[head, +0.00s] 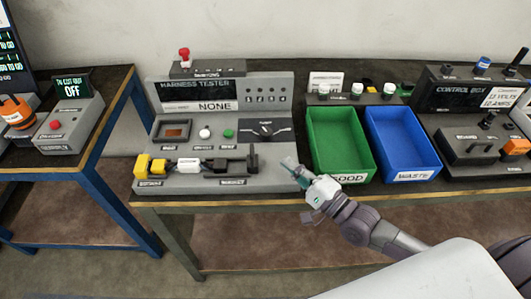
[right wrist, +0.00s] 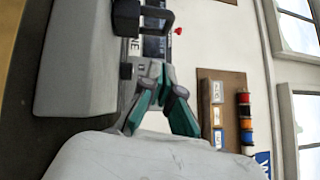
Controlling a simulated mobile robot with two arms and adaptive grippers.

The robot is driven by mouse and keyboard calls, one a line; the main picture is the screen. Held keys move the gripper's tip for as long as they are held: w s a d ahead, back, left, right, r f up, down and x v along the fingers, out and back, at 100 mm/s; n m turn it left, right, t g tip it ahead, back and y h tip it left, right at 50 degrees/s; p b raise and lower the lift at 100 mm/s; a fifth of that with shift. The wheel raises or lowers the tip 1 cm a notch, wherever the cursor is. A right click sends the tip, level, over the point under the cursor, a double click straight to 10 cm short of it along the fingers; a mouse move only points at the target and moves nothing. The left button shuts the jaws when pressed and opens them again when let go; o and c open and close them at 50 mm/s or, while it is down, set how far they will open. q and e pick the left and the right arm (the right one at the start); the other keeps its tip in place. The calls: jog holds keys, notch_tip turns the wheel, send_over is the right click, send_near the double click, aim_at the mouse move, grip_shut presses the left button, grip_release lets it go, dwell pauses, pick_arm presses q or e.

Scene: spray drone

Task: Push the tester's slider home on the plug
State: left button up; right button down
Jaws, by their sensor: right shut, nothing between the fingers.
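The grey harness tester (head: 215,122) stands on the left part of the bench, with a dark display reading "HARNESS TESTER" and a "NONE" label. On its front ledge lies a harness with yellow connectors (head: 150,166), a white label piece (head: 188,164) and a black part toward the right. A dark upright bracket, seemingly the slider (head: 253,162), stands at the right end of that row. My right gripper (head: 290,164) is shut and empty, just right of the bracket and apart from it in the head view. Its teal fingers meet in the right wrist view (right wrist: 152,72). My left gripper is out of view.
A green GOOD bin (head: 340,176) and a blue WASTE bin (head: 405,176) stand right of the gripper. A control box (head: 470,95) is at far right. A red knob (head: 184,54) tops the tester. A separate blue-legged table (head: 100,165) stands at left.

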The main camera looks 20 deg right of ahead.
aim_at(252, 158)
jog(key=x, duration=0.3)
jog(key=shift+w+a+r+p, duration=0.25)
jog(key=shift+p, duration=0.15)
jog(key=shift+w+a+r+p, duration=0.1)
jog(key=shift+a+p, duration=0.15)
jog(key=shift+a, duration=0.35)
jog(key=shift+w+a+r+p, duration=0.15)
jog(key=shift+a+p, duration=0.1)
jog(key=shift+a, duration=0.8)
jog(key=shift+w+f, duration=0.1)
jog(key=a, duration=0.2)
jog(key=w+a, duration=0.1)
jog(key=a, duration=0.3)
jog(key=shift+w+a+p, duration=0.2)
jog(key=shift+w+p, duration=0.1)
jog(key=shift+w, duration=0.05)
jog(key=shift+d, duration=0.1)
